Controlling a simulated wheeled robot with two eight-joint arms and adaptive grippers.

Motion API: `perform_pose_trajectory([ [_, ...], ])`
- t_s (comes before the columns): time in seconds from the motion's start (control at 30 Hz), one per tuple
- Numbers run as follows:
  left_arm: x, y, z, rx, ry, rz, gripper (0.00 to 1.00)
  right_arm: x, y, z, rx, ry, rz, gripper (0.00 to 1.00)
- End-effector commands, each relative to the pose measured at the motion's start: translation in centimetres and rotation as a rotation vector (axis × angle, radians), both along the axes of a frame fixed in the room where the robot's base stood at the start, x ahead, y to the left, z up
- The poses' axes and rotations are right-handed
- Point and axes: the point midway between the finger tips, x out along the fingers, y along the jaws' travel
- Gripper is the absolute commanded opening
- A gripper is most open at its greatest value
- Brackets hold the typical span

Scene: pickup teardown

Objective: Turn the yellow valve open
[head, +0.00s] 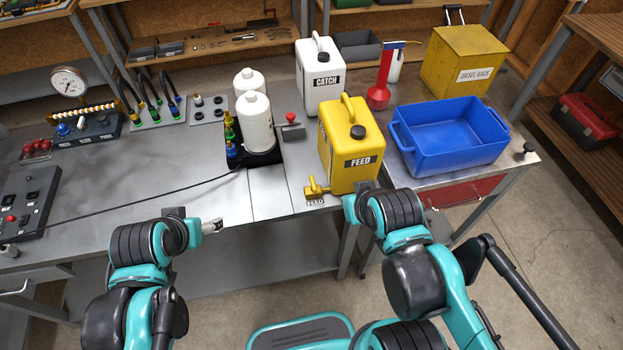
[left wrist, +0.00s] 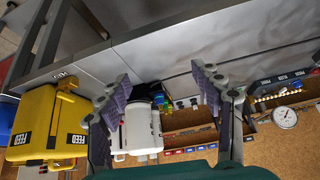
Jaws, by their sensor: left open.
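The yellow valve (head: 314,188) sits at the bench's front edge, beside a small FEED label and at the front left foot of the yellow FEED jug (head: 349,145). In the left wrist view the valve (left wrist: 68,84) shows at the left, outside my fingers. My left gripper (head: 212,226) is open and empty in front of the bench edge, well left of the valve. Its padded fingers (left wrist: 164,88) stand wide apart in the left wrist view. My right gripper (head: 350,206) is just right of the valve, in front of the jug; its fingers are hidden by its wrist.
A blue bin (head: 450,160) stands right of the FEED jug, and a white CATCH jug (head: 320,80) behind it. White bottles (head: 257,125) stand in a black tray left of the jugs. A thin cable crosses the bench at left. The bench front between left gripper and valve is clear.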

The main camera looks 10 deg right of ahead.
Motion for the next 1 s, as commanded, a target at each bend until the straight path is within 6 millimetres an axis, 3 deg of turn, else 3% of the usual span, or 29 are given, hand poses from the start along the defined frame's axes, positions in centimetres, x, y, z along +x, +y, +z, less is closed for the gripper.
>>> perform_pose_trajectory([
  [0.1,2.7,-3.3,2.1,0.041,0.058,-0.207,0.66,0.0,0.0,1.4,0.0,0.0,0.0,0.0],
  [0.27,6.3,-9.0,3.3,0.095,0.129,-0.561,0.66,0.0,0.0,2.9,0.0,0.0,0.0,0.0],
  [0.4,8.9,-14.7,3.0,0.124,0.164,-0.884,0.66,0.0,0.0,4.2,0.0,0.0,0.0,0.0],
  [0.6,10.9,-21.4,1.4,0.137,0.17,-1.265,0.66,0.0,0.0,5.5,0.0,0.0,0.0,0.0],
  [0.73,11.2,-23.7,0.4,0.137,0.162,-1.403,0.66,0.0,0.0,5.8,0.0,0.0,0.0,0.0],
  [1.0,11.3,-25.3,-2.2,0.137,0.157,-1.455,0.66,0.0,0.0,5.1,0.0,0.0,0.0,0.0],
])
